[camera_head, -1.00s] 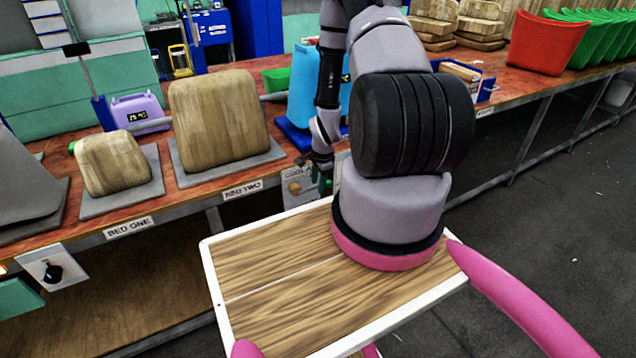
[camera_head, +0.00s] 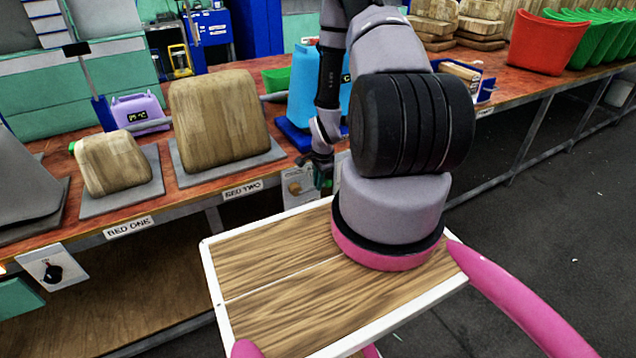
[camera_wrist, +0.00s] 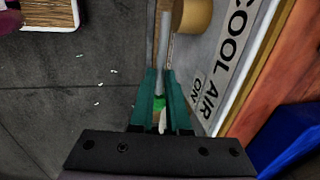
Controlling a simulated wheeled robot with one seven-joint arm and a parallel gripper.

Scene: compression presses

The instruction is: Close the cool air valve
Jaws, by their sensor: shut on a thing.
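The cool air valve panel (camera_head: 297,187) is on the bench front, right of the BED TWO label and partly hidden by my arm. In the wrist view its grey plate (camera_wrist: 212,62) reads COOL AIR, with a small ON label. A round brass-coloured valve part (camera_wrist: 194,14) is at the top edge. My gripper (camera_wrist: 160,80) has teal fingers shut around a narrow grey lever-like piece (camera_wrist: 163,42) beside the plate. A bright green bit (camera_wrist: 158,104) shows between the fingers. In the head view my gripper (camera_head: 324,176) is at the panel, its fingertips small and partly hidden.
A black knob (camera_head: 54,272) is on a panel at left. The wrist view shows a blue object (camera_wrist: 290,140) at lower right. Dark floor is open right.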

